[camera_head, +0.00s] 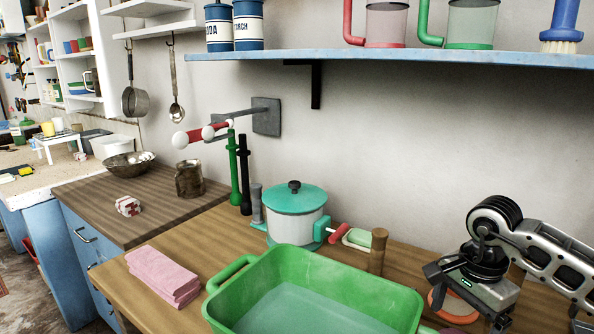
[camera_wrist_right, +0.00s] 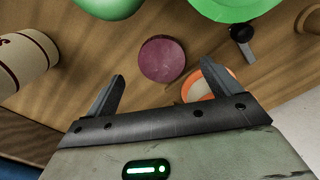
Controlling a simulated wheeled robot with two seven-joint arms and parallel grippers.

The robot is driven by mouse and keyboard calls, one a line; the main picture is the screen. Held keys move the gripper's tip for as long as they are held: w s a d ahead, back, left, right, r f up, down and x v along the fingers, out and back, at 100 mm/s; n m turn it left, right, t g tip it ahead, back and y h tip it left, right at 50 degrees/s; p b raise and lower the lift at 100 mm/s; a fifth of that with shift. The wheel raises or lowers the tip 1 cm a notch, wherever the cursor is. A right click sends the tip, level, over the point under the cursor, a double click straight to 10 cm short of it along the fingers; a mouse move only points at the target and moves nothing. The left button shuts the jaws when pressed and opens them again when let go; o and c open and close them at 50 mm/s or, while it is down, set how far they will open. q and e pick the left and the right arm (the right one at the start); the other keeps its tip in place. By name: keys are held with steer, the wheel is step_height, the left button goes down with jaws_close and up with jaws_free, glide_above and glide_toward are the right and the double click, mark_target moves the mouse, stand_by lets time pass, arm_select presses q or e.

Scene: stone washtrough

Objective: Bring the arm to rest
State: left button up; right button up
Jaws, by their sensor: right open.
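My right gripper (camera_head: 452,298) comes in from the right in the head view, low over the wooden counter to the right of the green basin (camera_head: 340,285). In the right wrist view my right gripper (camera_wrist_right: 163,75) has its two fingers spread apart, with nothing between them. A dull red disc (camera_wrist_right: 162,59) lies on the counter beyond the fingertips. An orange and white round thing (camera_wrist_right: 203,84) is partly hidden behind the right-hand finger; in the head view an orange round thing (camera_head: 440,305) shows partly hidden beneath the gripper. My left gripper is not in view.
A lidded pot (camera_head: 296,222), a green soap bar (camera_head: 380,240) and a wooden cylinder (camera_head: 377,262) stand behind the basin. Pink cloths (camera_head: 162,277) lie left of it. A blue shelf (camera_head: 400,56) with mugs hangs above. A cream cylinder (camera_wrist_right: 24,62) is left in the wrist view.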

step_height(320, 180, down, 5)
steer(key=shift+f, duration=0.2)
steer(key=shift+r, duration=1.75)
steer(key=shift+f, duration=0.1)
